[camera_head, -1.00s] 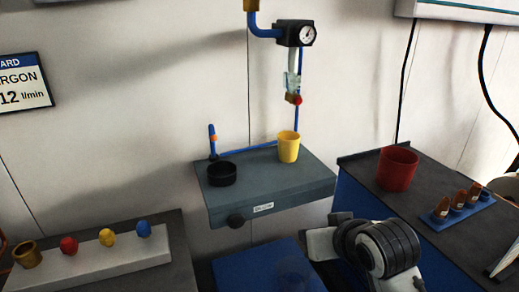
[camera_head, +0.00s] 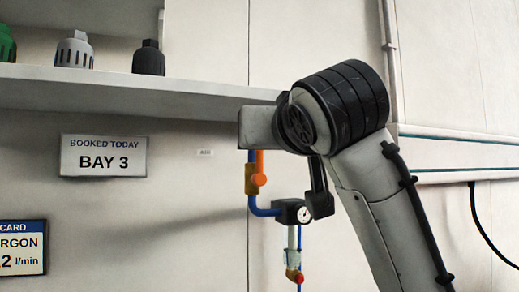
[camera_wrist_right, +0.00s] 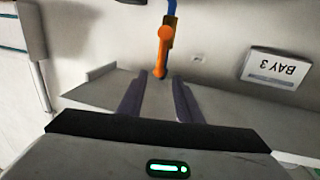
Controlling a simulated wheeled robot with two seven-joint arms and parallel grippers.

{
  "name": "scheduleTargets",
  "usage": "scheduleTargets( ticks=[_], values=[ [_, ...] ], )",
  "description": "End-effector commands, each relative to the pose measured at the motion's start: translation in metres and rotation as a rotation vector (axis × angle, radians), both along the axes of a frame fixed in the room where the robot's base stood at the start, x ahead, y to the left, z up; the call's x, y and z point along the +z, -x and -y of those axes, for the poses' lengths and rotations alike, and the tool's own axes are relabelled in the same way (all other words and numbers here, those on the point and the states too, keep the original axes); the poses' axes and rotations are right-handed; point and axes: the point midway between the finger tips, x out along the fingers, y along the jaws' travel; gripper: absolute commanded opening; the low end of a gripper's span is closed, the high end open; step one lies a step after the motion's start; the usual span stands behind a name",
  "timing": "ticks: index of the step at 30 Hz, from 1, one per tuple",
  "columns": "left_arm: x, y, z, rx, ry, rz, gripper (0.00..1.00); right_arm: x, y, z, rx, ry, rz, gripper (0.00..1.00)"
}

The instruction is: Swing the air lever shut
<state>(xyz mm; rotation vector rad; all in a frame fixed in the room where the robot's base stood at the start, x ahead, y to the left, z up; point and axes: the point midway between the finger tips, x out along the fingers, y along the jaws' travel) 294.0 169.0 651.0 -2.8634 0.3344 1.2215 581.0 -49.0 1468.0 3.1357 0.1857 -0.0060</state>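The air lever (camera_head: 259,161) is orange and stands upright along the pipe from a brass valve (camera_head: 250,180) on the wall. Its upper part is hidden behind my right wrist in the head view. The upside-down right wrist view shows the orange lever (camera_wrist_right: 161,58) ahead, with its end close to the gap between my fingers. My right gripper (camera_wrist_right: 158,98) is open, its two dark fingers apart, with nothing between them that I can make out. In the head view a dark finger (camera_head: 318,195) hangs right of the lever. My left gripper is not in view.
A pressure gauge (camera_head: 303,214) sits below the valve on a blue pipe (camera_head: 261,210). A shelf (camera_head: 120,92) with nozzle-like parts (camera_head: 75,50) runs above left. A BAY 3 sign (camera_head: 104,156) hangs on the wall. A wall cabinet (camera_head: 460,150) is at right.

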Motion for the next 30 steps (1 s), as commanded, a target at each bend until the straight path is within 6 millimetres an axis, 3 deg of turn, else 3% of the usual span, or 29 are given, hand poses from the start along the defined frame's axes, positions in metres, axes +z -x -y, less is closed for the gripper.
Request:
scheduleTargets(
  ticks=[5, 18, 30],
  values=[
    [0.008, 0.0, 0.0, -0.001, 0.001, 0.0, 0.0, 0.005, -0.017, -0.002, -0.003, 0.0, 0.0, 0.32],
    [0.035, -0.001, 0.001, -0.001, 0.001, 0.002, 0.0, 0.005, -0.09, -0.011, -0.003, 0.0, 0.001, 0.32],
    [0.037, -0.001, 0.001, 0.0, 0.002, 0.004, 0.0, 0.003, -0.101, -0.012, -0.001, 0.0, 0.004, 0.32]
  ],
)
